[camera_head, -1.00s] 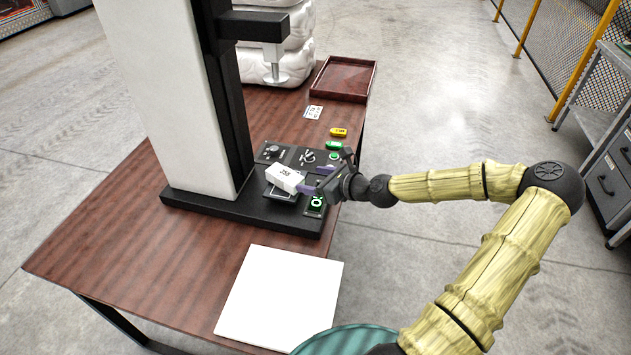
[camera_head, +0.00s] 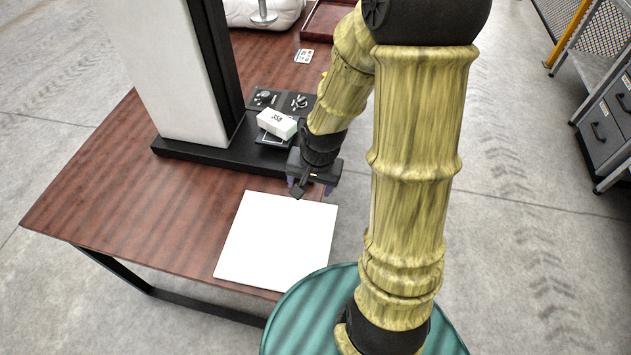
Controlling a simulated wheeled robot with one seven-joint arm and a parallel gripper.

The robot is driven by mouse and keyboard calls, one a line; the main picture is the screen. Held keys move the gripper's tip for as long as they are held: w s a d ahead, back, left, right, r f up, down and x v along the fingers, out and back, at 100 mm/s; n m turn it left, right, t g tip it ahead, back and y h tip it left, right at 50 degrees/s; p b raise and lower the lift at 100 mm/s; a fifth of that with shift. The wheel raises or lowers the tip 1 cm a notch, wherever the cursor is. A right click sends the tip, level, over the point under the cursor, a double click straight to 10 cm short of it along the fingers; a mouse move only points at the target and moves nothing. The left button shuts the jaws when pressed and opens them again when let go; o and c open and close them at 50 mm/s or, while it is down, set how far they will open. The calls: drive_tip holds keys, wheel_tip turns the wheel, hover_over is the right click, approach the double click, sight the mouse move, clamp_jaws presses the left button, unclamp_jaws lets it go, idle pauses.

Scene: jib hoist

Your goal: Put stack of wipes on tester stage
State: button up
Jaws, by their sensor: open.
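The stack of wipes, a small white block marked 358 (camera_head: 277,123), rests on the tester's stage (camera_head: 268,139), a small dark plate with a light edge on the tester's base. It lies slightly askew and covers most of the plate. The tester (camera_head: 172,75) is a tall white and black column on a black base. My gripper (camera_head: 308,190) is open and empty, pointing down near the table's right edge, over the far right corner of the white sheet. It is apart from the wipes. My arm hides the right part of the tester's base.
A flat white sheet (camera_head: 276,242) lies at the table's front right. A control panel with knobs (camera_head: 299,101) is behind the wipes. A small printed card (camera_head: 304,56) and a dark red tray (camera_head: 325,20) lie farther back. The wooden table (camera_head: 150,200) is clear at left.

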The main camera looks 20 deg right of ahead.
drive_tip(key=s+r+n, duration=0.5)
drive_tip(key=r+n, duration=0.1)
drive_tip(key=r, duration=0.1)
drive_tip(key=shift+s+a+t+h, duration=0.15)
drive_tip(key=shift+a+t+h, duration=0.15)
drive_tip(key=shift+h, duration=0.1)
drive_tip(key=shift+r, duration=0.1)
idle(1.2)
